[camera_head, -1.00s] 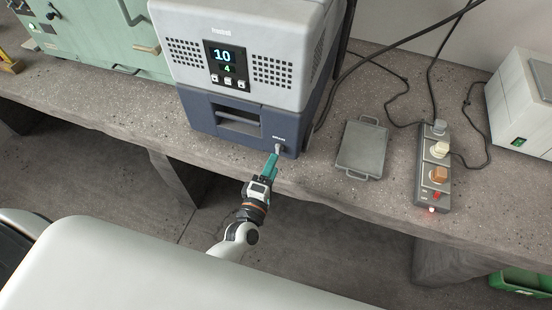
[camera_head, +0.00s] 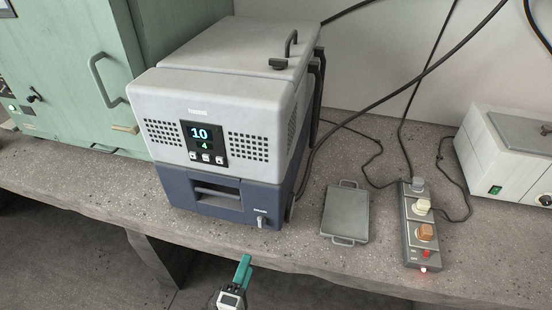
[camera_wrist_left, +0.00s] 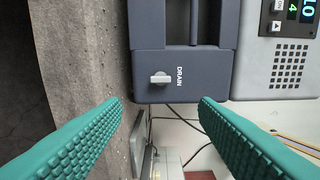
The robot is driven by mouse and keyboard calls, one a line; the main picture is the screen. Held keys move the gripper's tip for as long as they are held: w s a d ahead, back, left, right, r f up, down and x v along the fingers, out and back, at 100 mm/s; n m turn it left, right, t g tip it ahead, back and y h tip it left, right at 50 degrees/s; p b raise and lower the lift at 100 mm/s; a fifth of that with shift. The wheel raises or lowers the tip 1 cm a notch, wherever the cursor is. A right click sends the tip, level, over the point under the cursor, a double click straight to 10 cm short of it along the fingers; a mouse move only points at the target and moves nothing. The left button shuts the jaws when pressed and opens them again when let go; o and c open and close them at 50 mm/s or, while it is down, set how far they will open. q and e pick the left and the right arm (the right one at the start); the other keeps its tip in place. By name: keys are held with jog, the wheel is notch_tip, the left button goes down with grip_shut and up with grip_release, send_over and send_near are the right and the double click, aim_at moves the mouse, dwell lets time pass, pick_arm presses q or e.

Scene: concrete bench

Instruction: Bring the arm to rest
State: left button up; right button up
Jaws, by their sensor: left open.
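My left gripper (camera_head: 243,272) is at the bottom of the head view, in front of the bench edge and apart from the machine. In the left wrist view its two green fingers (camera_wrist_left: 160,108) stand wide apart with nothing between them. The grey and dark-blue machine (camera_head: 262,178) stands on the bench, its display reading 10 and 4. Its small drain knob (camera_head: 262,221) is at the lower right of the front. In the left wrist view the drain knob (camera_wrist_left: 160,79) shows beside the word DRAIN, ahead of the fingers and untouched. My right gripper is not in view.
A flat grey tray with handles (camera_head: 345,212) lies right of the machine. A power strip (camera_head: 419,240) with plugs and a red light lies further right, with black cables behind. A white box (camera_head: 505,160) is at the right, a green cabinet (camera_head: 70,75) at the left.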

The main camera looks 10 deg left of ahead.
pick_arm(q)
jog(key=s+f+m+g+h, duration=0.1)
jog(key=s+f+m+g, duration=0.25)
jog(key=f, duration=0.55)
jog(key=s+a+f+m+g, duration=0.1)
jog(key=s+f+m+g, duration=0.2)
jog(key=f, duration=0.6)
jog(key=s+f+m+g+h, duration=0.1)
jog(key=s+f+m+g, duration=0.15)
jog(key=f+m, duration=0.4)
jog(key=s+a+f+m+g+y, duration=0.1)
jog(key=s+a+f+m+g, duration=0.2)
jog(key=s+f, duration=0.5)
jog(key=s+a+f+m+g+y, duration=0.1)
jog(key=s+a+f+m+g, duration=0.3)
jog(key=s, duration=0.9)
notch_tip(320, 180, down, 4)
jog(key=shift+s+a+r+g+y, duration=0.15)
jog(key=shift+s+a+g+y, duration=0.15)
jog(key=shift+s+g, duration=0.15)
jog(key=shift+w+d, duration=0.1)
